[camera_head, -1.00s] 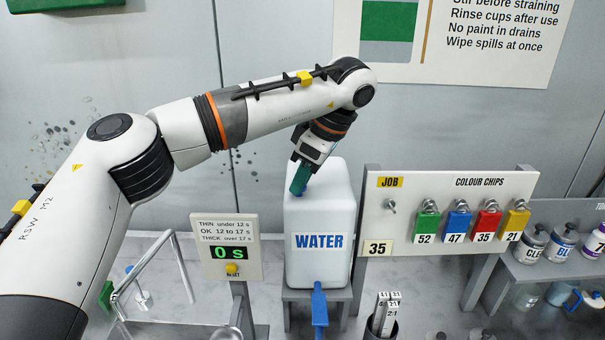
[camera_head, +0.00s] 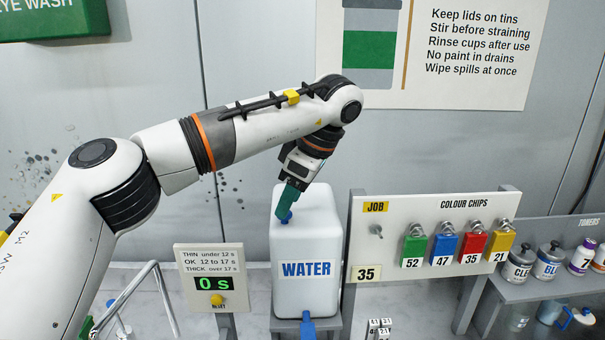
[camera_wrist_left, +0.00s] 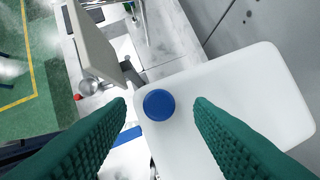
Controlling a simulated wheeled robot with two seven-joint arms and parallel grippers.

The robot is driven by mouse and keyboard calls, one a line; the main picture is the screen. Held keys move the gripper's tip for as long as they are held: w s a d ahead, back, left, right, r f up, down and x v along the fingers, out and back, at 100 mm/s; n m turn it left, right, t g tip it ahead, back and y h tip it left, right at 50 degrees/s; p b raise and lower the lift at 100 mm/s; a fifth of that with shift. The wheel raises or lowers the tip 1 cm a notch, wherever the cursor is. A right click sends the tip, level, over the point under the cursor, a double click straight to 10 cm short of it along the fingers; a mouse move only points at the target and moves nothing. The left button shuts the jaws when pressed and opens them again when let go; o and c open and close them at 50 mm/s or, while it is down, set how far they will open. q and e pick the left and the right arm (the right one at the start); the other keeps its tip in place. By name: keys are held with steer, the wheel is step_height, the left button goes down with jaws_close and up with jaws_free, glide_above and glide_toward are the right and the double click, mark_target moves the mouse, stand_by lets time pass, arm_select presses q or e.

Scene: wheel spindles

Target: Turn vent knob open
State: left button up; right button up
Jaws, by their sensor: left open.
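The vent knob is a round blue cap on top of the white water container. In the left wrist view the knob (camera_wrist_left: 158,105) lies between the two green fingers (camera_wrist_left: 160,108), nearer the left one, with a gap on each side. My left gripper is open and points down at the knob. The white container (camera_head: 306,240), labelled WATER, stands upright with a blue tap (camera_head: 307,325) at its lower front. My right gripper is not in view.
A timer panel (camera_head: 210,258) reading 0 s stands left of the container. A job board (camera_head: 400,235) with hanging colour chips stands close on the right. Toner bottles (camera_head: 550,260) stand on a shelf at the far right. A grey wall is behind.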

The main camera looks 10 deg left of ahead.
arm_select(q)
steer(key=v, duration=1)
steer(key=shift+d+r+p, duration=0.2)
steer(key=shift+p, duration=0.2)
steer(key=shift+s+f, duration=0.1)
